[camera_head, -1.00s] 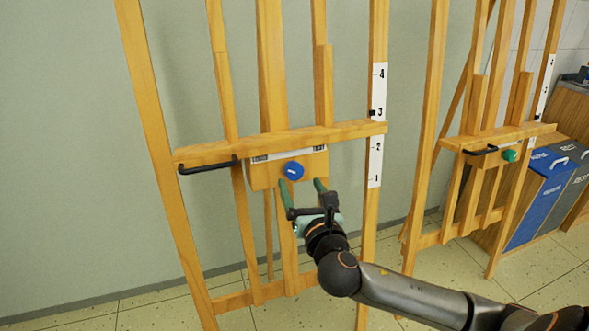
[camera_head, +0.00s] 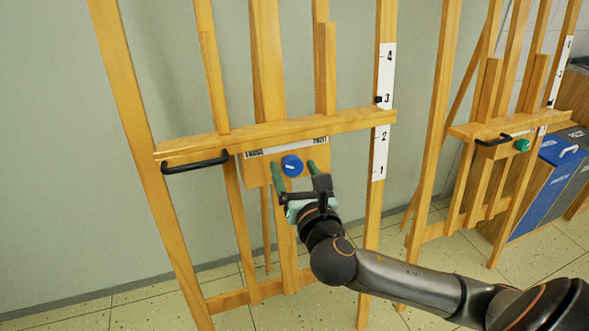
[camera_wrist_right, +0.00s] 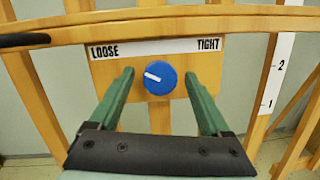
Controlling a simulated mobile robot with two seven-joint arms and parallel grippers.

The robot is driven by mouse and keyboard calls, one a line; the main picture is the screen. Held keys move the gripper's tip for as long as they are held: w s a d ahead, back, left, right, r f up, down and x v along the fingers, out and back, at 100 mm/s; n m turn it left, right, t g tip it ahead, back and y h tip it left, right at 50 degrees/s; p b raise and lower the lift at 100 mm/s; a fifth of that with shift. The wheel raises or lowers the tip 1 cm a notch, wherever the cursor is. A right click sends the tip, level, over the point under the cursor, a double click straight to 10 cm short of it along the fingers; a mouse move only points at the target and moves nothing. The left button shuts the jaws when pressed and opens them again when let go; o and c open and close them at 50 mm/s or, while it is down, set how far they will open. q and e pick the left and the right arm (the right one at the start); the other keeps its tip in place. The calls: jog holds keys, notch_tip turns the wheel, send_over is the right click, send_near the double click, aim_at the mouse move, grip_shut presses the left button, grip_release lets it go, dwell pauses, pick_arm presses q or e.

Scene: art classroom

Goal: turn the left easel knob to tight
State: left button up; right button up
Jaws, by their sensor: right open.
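The left easel's blue knob (camera_head: 292,166) sits on a wooden block below the cross ledge (camera_head: 275,131). In the right wrist view the knob (camera_wrist_right: 160,80) lies between the words LOOSE and TIGHT on a white label (camera_wrist_right: 155,48). Its white pointer mark tilts up and left, toward LOOSE. My right gripper (camera_head: 294,170) is open, with its green fingers on either side of the knob in the picture. In the right wrist view the open gripper (camera_wrist_right: 160,82) shows gaps between both fingers and the knob. My left gripper is not in view.
A black handle (camera_head: 195,163) sticks out at the left of the ledge. A numbered white scale (camera_head: 383,110) is on the right post. A second easel with a green knob (camera_head: 522,145) stands at the right, near blue and grey bins (camera_head: 545,180).

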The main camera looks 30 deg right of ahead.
grip_shut()
dwell(0.5)
